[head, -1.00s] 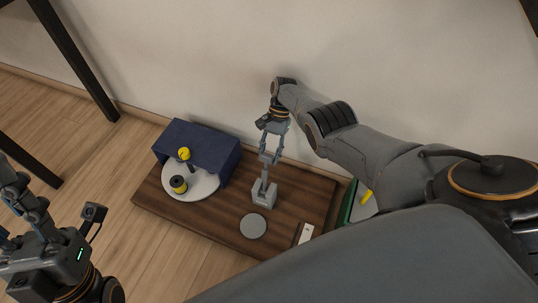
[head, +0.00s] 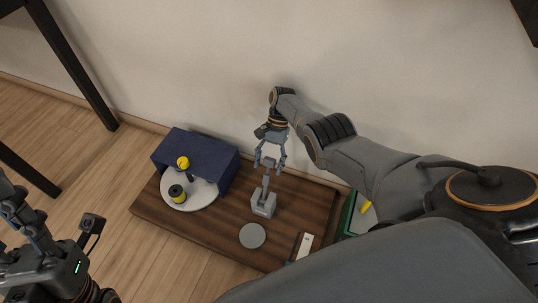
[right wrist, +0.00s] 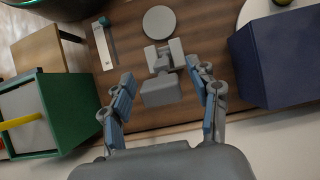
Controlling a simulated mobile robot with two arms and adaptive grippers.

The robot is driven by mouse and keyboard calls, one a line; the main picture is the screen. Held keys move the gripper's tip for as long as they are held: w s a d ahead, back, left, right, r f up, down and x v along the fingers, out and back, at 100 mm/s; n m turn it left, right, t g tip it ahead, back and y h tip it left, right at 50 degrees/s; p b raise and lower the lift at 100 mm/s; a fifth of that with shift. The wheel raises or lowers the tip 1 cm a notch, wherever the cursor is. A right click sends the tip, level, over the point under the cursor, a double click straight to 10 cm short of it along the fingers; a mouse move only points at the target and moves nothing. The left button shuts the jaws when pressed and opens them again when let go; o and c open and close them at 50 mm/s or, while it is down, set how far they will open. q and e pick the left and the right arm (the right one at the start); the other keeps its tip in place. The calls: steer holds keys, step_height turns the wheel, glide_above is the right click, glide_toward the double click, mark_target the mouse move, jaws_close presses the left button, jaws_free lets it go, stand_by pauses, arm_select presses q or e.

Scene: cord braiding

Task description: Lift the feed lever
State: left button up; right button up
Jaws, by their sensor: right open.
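A grey lever (head: 266,186) stands up from a grey block base (head: 263,205) on the brown board. My right gripper (head: 270,166) is above the lever's top end, with its fingers spread. In the right wrist view my right gripper (right wrist: 161,76) has one finger on each side of the lever's grey end (right wrist: 160,91), with gaps visible on both sides. The base (right wrist: 163,56) shows behind that end. My left gripper (head: 20,205) is at the left edge, partly cut off and away from the board; its opening is unclear.
A dark blue housing (head: 205,148), a white disc (head: 206,195) with a black-and-yellow spool (head: 177,193), and a yellow ball knob (head: 183,162) are at the board's left. A grey disc (head: 252,236) and a white strip (head: 305,244) lie nearer. A green box (right wrist: 68,99) stands beside the board.

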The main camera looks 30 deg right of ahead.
steer(key=shift+s+r, duration=0.1)
steer(key=shift+r, duration=4.7)
